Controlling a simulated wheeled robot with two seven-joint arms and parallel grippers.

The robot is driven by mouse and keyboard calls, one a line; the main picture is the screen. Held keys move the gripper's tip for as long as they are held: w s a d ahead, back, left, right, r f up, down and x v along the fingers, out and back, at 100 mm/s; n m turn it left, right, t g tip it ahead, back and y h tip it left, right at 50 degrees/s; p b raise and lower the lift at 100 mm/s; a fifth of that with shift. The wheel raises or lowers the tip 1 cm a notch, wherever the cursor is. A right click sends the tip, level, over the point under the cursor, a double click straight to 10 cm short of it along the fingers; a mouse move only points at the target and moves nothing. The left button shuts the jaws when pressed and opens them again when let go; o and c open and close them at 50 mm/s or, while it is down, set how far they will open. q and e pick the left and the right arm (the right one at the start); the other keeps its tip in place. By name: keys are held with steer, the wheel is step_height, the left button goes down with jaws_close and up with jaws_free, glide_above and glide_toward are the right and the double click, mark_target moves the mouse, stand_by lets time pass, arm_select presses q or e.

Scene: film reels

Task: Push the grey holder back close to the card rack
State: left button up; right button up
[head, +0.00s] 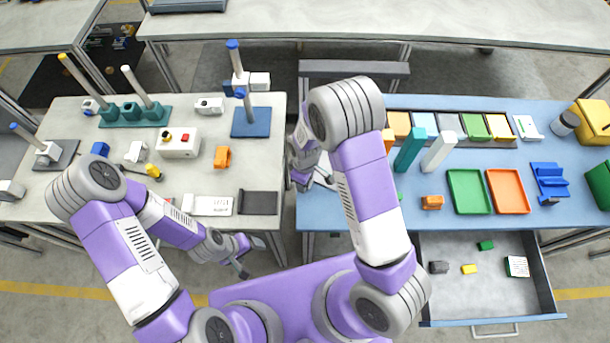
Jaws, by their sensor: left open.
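A flat dark grey holder-like tray (258,203) lies at the front right of the left table. Beside it on its left is a white slotted piece (208,206). A blue slotted rack (549,181) stands at the right of the blue table. I cannot tell for certain which pieces are the grey holder and the card rack. My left gripper (248,257) is open and empty, just off the left table's front edge, below the dark grey tray and apart from it. My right gripper (313,183) is at the blue table's left edge, partly hidden by my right arm.
On the left table (225,130) are upright posts on bases, a white box (180,142) and an orange block (222,157). The blue table holds a row of coloured bins, a green tray (469,191) and an orange tray (507,191). A drawer (485,290) stands open below.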

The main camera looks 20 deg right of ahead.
steer(key=shift+f, duration=0.15)
steer(key=shift+c, duration=0.2)
jaws_close()
steer(key=shift+w, duration=0.1)
